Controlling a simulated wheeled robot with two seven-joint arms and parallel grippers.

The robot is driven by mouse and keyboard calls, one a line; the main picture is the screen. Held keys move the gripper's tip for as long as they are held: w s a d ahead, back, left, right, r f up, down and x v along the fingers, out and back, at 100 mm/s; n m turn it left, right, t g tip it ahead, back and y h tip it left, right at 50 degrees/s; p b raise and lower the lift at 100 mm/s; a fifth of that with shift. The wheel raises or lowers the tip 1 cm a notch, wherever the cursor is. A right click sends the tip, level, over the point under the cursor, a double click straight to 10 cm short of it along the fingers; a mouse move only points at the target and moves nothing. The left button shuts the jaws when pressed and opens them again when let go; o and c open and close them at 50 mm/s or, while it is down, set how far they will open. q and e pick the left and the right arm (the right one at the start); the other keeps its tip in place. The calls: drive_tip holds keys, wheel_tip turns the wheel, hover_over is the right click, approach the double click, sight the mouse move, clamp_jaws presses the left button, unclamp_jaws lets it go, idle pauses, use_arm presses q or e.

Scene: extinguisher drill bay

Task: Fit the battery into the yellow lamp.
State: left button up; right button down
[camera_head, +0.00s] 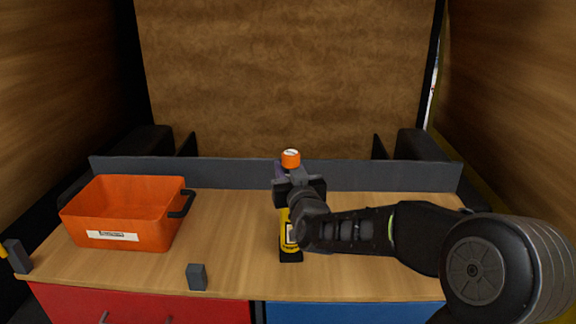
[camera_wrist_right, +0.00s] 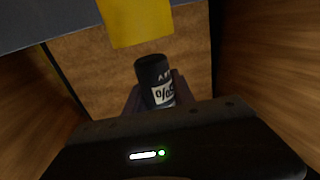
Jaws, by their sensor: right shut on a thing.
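The battery (camera_wrist_right: 155,80) is a dark cylinder with a white printed label in the right wrist view. Its orange end (camera_head: 290,158) shows in the head view, sticking up above my right gripper (camera_head: 289,173). The gripper is shut on the battery and holds it above the table. The yellow lamp (camera_head: 285,240), with a dark base and a pale label, is on the table below and nearer than the battery. My wrist hides its upper part. A yellow surface, likely the lamp, shows at the top of the right wrist view (camera_wrist_right: 136,22). My left gripper is not in view.
An orange bin (camera_head: 118,247) with a dark handle stands at the left of the wooden table (camera_head: 235,225). A small grey block (camera_head: 197,277) is near the front edge. Another dark block (camera_head: 17,256) is at far left. A grey ledge (camera_head: 235,172) runs along the back.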

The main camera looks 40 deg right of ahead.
drive_tip(key=shift+f, duration=0.45)
idle(0.5)
drive_tip(key=shift+s+b, duration=0.15)
drive_tip(key=shift+b, duration=0.35)
drive_tip(key=shift+b, duration=0.6)
idle(1.0)
drive_tip(key=shift+f, duration=0.15)
drive_tip(key=shift+f+b, duration=0.25)
drive_tip(key=shift+b, duration=0.3)
drive_tip(key=shift+f+b, duration=1.35)
drive_tip(key=shift+b, duration=0.15)
drive_tip(key=shift+f+b, duration=0.25)
drive_tip(key=shift+b, duration=0.1)
